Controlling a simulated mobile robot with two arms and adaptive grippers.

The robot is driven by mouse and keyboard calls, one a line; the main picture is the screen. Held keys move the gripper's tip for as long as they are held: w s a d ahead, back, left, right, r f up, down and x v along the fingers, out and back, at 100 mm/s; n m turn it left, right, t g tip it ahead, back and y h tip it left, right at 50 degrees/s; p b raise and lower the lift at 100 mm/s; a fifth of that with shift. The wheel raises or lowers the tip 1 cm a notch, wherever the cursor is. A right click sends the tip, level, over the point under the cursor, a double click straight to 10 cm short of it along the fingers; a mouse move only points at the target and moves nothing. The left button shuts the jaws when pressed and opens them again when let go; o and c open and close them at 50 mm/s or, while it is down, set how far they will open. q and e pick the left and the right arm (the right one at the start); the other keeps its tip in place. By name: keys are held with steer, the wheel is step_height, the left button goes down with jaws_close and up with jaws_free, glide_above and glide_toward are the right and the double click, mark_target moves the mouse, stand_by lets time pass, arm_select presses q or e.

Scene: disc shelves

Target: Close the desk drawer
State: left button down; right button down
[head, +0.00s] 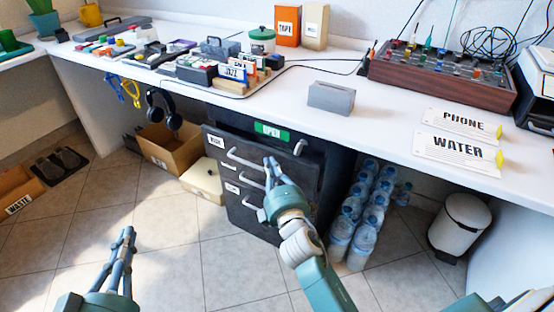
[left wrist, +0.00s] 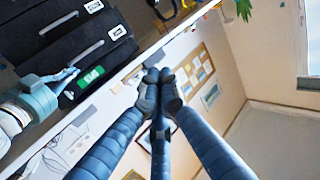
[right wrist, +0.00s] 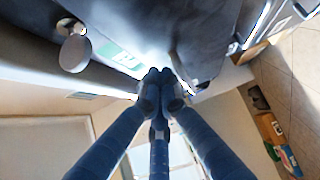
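A dark drawer unit (head: 250,213) stands under the white desk, with several bar handles. Its upper drawer (head: 222,143) appears pulled out, its front standing forward of a green label (head: 271,130) reading OPEN. The drawer fronts also show in the left wrist view (left wrist: 78,58). My right gripper (head: 270,162) is shut, its fingertips at the upper drawer's front, right of the handle; contact is unclear. In the right wrist view its closed fingertips (right wrist: 160,76) lie beside a dark panel (right wrist: 205,35). My left gripper (head: 128,232) is shut and empty above the floor, left of the unit.
Water bottles (head: 352,225) stand right of the unit, and a white bin (head: 460,225) further right. A cardboard box (head: 170,148) and a pale box (head: 203,180) stand left of it. Headphones (head: 164,108) hang from the desk edge. The floor in front is clear.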

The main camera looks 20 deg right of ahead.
mark_target(282, 159)
arm_select(q)
steer(key=shift+w+d+r, duration=0.15)
steer(key=shift+d+r, duration=0.1)
arm_select(e)
steer(key=shift+w+d, duration=0.1)
steer(key=shift+r, duration=0.1)
